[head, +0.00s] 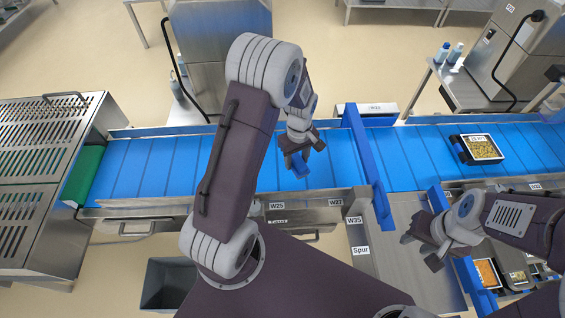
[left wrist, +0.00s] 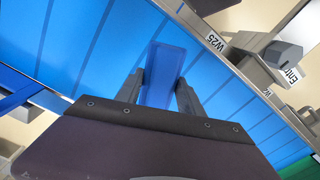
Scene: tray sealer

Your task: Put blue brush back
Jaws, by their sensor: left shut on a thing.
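The blue brush (head: 299,166) is between the fingers of my left gripper (head: 303,148), over the blue conveyor belt. In the left wrist view the brush (left wrist: 163,72) is a flat blue block held between the two dark fingers of the left gripper (left wrist: 160,98). The left gripper is shut on it. I cannot tell whether the brush touches the belt. My right gripper (head: 420,250) is over the steel surface at the right, its fingers apart and empty.
The blue belt (head: 150,165) runs across the view, with a blue crossbar (head: 366,160) over it. A filled tray (head: 482,148) lies on the belt at right. A grey bin (head: 168,283) stands below.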

